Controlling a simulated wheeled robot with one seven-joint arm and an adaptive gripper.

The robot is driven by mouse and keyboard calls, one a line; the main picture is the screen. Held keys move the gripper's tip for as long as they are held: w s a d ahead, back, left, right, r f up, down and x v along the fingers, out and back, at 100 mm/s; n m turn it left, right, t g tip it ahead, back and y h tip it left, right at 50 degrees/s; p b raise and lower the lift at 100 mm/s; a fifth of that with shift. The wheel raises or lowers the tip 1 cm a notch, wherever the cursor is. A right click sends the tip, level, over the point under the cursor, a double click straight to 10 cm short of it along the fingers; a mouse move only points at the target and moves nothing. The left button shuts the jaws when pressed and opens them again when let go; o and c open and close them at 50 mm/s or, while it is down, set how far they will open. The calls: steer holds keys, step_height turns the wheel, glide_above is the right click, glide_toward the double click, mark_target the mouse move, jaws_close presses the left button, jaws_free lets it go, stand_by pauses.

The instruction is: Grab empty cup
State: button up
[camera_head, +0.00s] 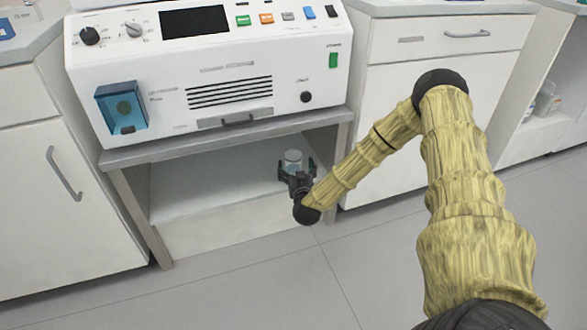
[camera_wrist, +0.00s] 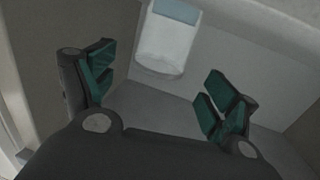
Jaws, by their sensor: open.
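A small clear cup (camera_head: 293,157) with a bluish lower part stands on the low shelf under the white machine. In the wrist view the cup (camera_wrist: 168,42) is a pale, translucent shape with a blue-grey band at the picture's top edge, which cuts it off. My gripper (camera_head: 297,172) reaches into the shelf space and is open, with its dark fingers close to the cup. In the wrist view my gripper's green-padded fingers (camera_wrist: 154,92) are spread wide with nothing between the tips. The cup shows beyond the fingertips.
The shelf (camera_head: 200,185) is otherwise bare. Its upper board (camera_head: 230,130) carries the large white machine (camera_head: 215,65) and lies close above my gripper. A side post (camera_head: 340,160) stands right of the cup. White cabinets flank the shelf, and the grey floor in front is clear.

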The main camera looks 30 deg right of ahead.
mark_target(295, 163)
steer(key=shift+f+b+x, duration=0.1)
steer(key=shift+b+x, duration=0.65)
steer(key=shift+x, duration=0.55)
steer(key=shift+f+b+x, duration=0.15)
steer(key=shift+b+x, duration=0.6)
steer(key=shift+x, duration=0.5)
steer(key=shift+w+d+r, duration=0.1)
steer(key=shift+w+d, duration=0.15)
steer(key=shift+w, duration=0.3)
steer(key=shift+c, duration=0.2)
steer(key=c, duration=1)
